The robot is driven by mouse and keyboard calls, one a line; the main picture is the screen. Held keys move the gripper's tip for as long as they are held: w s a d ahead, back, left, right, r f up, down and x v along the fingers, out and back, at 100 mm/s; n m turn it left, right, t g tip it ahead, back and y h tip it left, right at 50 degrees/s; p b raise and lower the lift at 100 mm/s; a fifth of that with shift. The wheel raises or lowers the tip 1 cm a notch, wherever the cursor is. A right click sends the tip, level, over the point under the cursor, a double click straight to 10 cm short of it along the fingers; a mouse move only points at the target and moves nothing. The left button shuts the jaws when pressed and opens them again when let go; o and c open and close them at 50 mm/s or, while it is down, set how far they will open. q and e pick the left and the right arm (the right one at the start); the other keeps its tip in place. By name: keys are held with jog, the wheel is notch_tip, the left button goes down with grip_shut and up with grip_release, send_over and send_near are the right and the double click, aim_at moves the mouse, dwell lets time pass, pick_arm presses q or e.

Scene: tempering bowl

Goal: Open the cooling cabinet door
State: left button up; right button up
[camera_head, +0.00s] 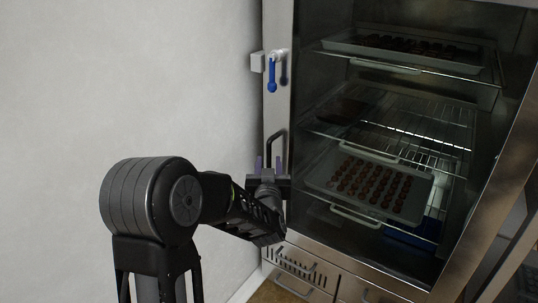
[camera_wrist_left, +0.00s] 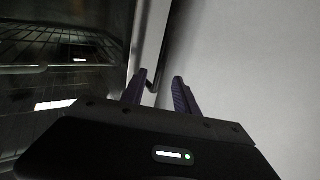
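The cooling cabinet (camera_head: 277,110) stands on the right of the head view, with a pale upright frame along its left edge. In the left wrist view the gripper (camera_wrist_left: 160,88) is open, and part of the handle (camera_wrist_left: 152,84) shows between the fingertips. I cannot tell whether either finger touches it. My right gripper is out of view.
Wire shelves inside hold trays of chocolates, one high (camera_head: 400,66) and one low (camera_head: 312,180). A bare wall (camera_head: 120,70) fills the left. Drawers (camera_head: 300,268) lie below.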

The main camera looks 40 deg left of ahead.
aim_at(269, 155)
pick_arm(q)
jog(key=x, duration=0.5)
jog(key=shift+w+a, duration=0.2)
jog(key=shift+w, duration=0.05)
jog(key=shift+c, duration=0.6)
grip_shut()
dwell(0.6)
